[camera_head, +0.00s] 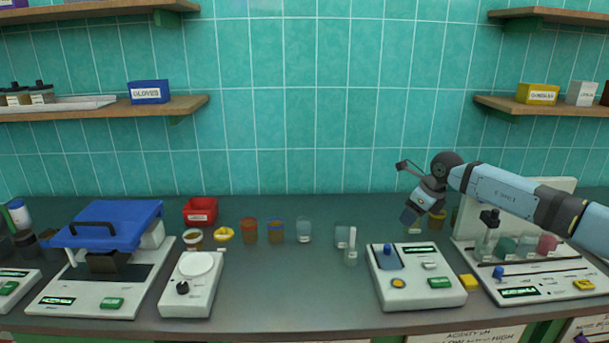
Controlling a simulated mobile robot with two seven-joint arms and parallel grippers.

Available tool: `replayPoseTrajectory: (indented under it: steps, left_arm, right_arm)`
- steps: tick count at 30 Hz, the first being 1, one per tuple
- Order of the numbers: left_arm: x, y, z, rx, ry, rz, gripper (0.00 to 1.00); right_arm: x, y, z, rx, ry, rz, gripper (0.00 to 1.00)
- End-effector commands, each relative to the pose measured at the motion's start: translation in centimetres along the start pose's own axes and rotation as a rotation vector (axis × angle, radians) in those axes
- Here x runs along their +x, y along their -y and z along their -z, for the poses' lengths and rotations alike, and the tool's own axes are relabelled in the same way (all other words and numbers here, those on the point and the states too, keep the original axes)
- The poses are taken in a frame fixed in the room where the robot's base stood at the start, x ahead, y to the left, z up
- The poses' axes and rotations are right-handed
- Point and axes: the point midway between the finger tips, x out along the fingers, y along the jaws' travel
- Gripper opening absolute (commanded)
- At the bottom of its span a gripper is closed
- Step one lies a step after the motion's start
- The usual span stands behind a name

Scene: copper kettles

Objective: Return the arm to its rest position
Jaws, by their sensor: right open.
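My right arm (515,193) comes in from the right edge, light blue and grey with dark joints, and reaches over the back right of the bench. My right gripper (410,213) points down and to the left, open, above the back of the bench behind a white device with a blue pad (415,278). I see nothing held in it. A small yellow-brown jar (437,220) is close beside it in the picture; I cannot tell if they touch. My left arm and gripper are not in view.
A white machine (533,268) with coloured beakers stands under my right forearm. Glass beakers (304,230), brown jars (249,231) and a red bin (200,211) line the bench's back. A blue-lidded machine (108,222) stands left. Wall shelves (550,107) hang right and left. The bench's middle front is clear.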

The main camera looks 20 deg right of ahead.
Motion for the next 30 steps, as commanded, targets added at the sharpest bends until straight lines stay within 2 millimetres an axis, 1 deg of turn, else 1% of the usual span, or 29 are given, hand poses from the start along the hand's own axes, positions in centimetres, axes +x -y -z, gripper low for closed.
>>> replayPoseTrajectory:
  steps: [2,5,8,9,11,12,14,15,17,18,20,21,23,24,25,28,30]
  left_arm:
    - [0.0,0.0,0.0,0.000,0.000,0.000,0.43]
    - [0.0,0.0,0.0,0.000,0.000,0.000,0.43]
    - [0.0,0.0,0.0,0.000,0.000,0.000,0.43]
    - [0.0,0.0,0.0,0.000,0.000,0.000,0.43]
    - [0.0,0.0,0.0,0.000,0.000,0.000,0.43]
    - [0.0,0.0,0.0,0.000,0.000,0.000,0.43]
    - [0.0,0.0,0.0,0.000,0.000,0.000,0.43]
    - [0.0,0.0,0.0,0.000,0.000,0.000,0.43]
    - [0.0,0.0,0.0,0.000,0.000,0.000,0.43]
    - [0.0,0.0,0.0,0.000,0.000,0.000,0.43]
    - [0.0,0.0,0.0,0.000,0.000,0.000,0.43]
    - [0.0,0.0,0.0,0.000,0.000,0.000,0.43]
    - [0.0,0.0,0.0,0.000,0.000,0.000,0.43]
    - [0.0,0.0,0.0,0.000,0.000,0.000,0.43]
    - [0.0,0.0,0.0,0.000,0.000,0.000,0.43]
    - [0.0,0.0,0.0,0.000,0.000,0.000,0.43]
    - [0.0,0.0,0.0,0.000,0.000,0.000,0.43]
  right_arm:
    - [0.4,-0.4,-0.1,0.000,0.004,-0.011,0.51]
    - [2.1,-2.6,-0.5,0.004,0.033,-0.067,0.51]
    - [5.3,-7.3,-1.4,0.023,0.097,-0.190,0.51]
    - [6.8,-9.8,-1.7,0.041,0.130,-0.257,0.51]
    - [9.0,-14.0,-2.1,0.082,0.187,-0.370,0.51]
    - [10.2,-16.9,-2.4,0.120,0.226,-0.451,0.51]
    - [11.7,-21.2,-2.6,0.195,0.286,-0.576,0.51]
    - [12.4,-23.9,-2.7,0.255,0.323,-0.658,0.51]
    - [13.2,-27.6,-2.8,0.356,0.376,-0.774,0.51]
    - [13.6,-29.8,-2.7,0.432,0.407,-0.849,0.51]
    - [13.9,-32.7,-2.4,0.559,0.449,-0.955,0.51]
    - [14.1,-34.3,-2.2,0.649,0.474,-1.019,0.51]
    - [14.2,-36.3,-1.7,0.798,0.505,-1.109,0.51]
    - [14.3,-37.5,-1.3,0.903,0.523,-1.163,0.51]
    - [14.4,-38.1,-0.9,0.986,0.533,-1.200,0.51]
    - [14.8,-39.6,0.8,1.269,0.558,-1.297,0.51]
    - [15.4,-40.2,2.4,1.481,0.564,-1.342,0.51]
